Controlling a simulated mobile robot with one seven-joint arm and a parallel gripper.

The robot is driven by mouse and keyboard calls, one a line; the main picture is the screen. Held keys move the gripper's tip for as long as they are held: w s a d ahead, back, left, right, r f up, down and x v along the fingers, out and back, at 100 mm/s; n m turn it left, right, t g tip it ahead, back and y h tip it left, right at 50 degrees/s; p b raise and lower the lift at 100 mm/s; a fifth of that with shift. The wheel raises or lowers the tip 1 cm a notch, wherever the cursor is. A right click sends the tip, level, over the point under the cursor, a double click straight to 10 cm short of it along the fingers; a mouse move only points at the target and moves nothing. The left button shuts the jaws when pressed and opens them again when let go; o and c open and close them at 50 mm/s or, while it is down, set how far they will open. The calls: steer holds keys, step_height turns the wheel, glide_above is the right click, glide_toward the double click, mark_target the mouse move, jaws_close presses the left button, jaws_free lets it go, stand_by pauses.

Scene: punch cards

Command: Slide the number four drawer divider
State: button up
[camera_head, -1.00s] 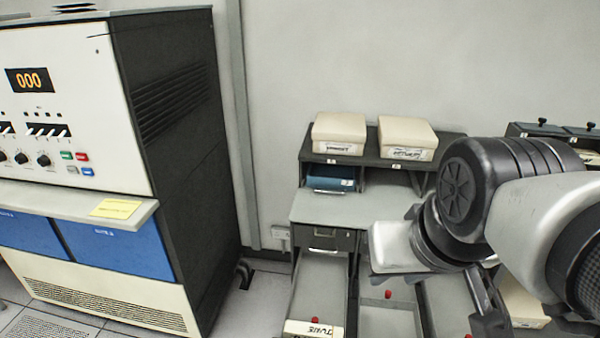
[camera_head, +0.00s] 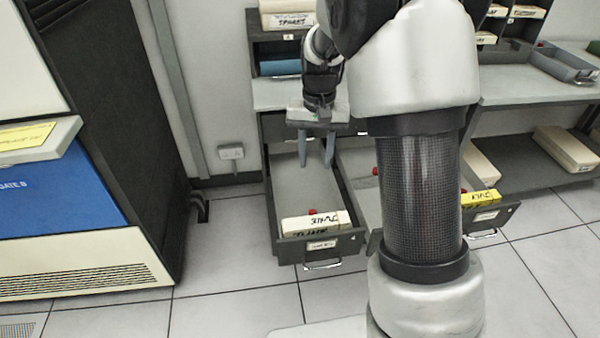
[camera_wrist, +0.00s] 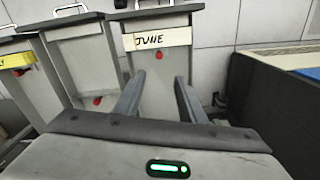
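My gripper (camera_head: 316,158) is open, with its two fingers apart and pointing down over the left open drawer (camera_head: 275,200). Nothing shows between them. In this drawer a cream card block (camera_head: 314,222) marked JUNE stands at the front end, with a small red knob (camera_head: 312,211) behind it. In the wrist view my fingers (camera_wrist: 159,80) point toward the JUNE block (camera_wrist: 157,38) and its red knob (camera_wrist: 158,54), apart from both. A middle open drawer (camera_head: 358,165) also has a red knob (camera_head: 376,171). I cannot read which drawer is number four.
A right open drawer (camera_head: 492,217) holds a yellow card block (camera_head: 481,198). My arm hides part of the middle drawer. A dark cabinet (camera_head: 135,150) stands at the left, with clear floor (camera_head: 225,240) between. A shelf unit (camera_head: 530,90) stands at the right.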

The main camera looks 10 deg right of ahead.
mark_target(313, 210)
steer(key=f+b, duration=0.1)
steer(key=f, duration=0.5)
steer(key=f+b, duration=0.1)
steer(key=f, duration=0.6)
steer(key=f+b, duration=0.2)
steer(key=f, duration=0.4)
steer(key=shift+w+f, duration=0.15)
steer(key=shift+w, duration=0.15)
jaws_close()
